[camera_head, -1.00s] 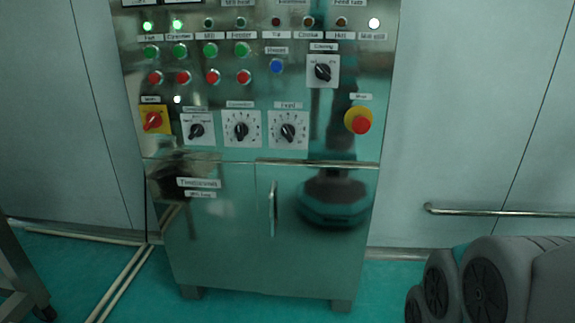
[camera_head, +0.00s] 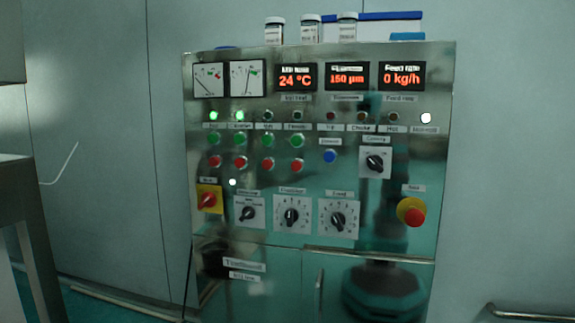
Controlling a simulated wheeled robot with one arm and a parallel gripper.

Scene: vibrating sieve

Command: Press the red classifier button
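The red classifier button (camera_head: 241,163) is on the steel control cabinet, second from the left in the row of red buttons. A green button (camera_head: 240,139) sits directly above it, and above that a green lamp (camera_head: 239,115) is lit. The small label over this column is blurred but reads roughly as classifier. Red buttons flank it on the left (camera_head: 215,162) and right (camera_head: 267,165). Nothing covers the button. My gripper is not in view.
The control cabinet (camera_head: 345,262) also carries a red and yellow rotary switch (camera_head: 208,199), a blue button (camera_head: 330,156), several dials and a large red mushroom button (camera_head: 413,213). Jars (camera_head: 310,30) stand on top. A metal frame (camera_head: 30,215) is at left, a rail (camera_head: 530,314) at lower right.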

